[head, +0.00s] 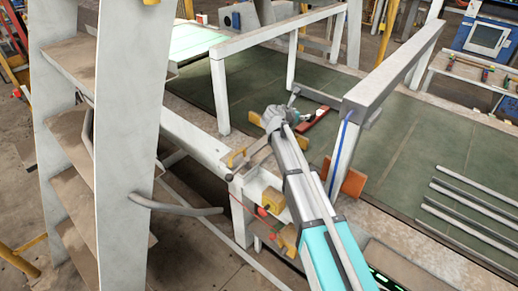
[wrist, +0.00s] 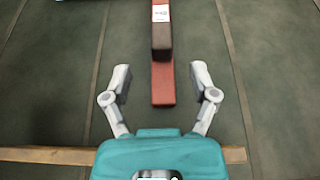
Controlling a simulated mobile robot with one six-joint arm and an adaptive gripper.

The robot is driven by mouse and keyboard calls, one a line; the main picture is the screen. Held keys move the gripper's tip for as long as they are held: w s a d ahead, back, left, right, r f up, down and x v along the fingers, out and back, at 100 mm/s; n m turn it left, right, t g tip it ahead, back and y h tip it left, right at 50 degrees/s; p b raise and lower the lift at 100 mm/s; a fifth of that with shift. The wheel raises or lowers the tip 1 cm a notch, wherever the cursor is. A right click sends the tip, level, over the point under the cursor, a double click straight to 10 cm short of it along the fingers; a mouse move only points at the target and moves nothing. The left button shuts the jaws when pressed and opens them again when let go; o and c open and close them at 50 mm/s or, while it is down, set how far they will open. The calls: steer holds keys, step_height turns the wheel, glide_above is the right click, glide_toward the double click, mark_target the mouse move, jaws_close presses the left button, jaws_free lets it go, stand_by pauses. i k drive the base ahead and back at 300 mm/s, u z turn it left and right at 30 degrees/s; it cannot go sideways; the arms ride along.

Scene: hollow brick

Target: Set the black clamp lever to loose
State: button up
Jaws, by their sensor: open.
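I cannot tell for sure whether this dark piece is the black clamp lever. My gripper (wrist: 161,76) is open, with its fingers apart on either side of the red bar's near end and nothing visibly held. In the head view, my gripper (head: 296,113) is low over the green surface, beside the red piece (head: 318,121). My arm and gripper hide part of that area.
The green surface (head: 395,150) is mostly clear. A white frame (head: 385,75) stands close to the right of my arm. Pale bars (head: 470,200) lie at the right. Yellow blocks (head: 272,200) sit on the near edge. A tall shelf (head: 130,100) stands at left.

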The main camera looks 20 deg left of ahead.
mark_target(229, 177)
steer(key=k, duration=1)
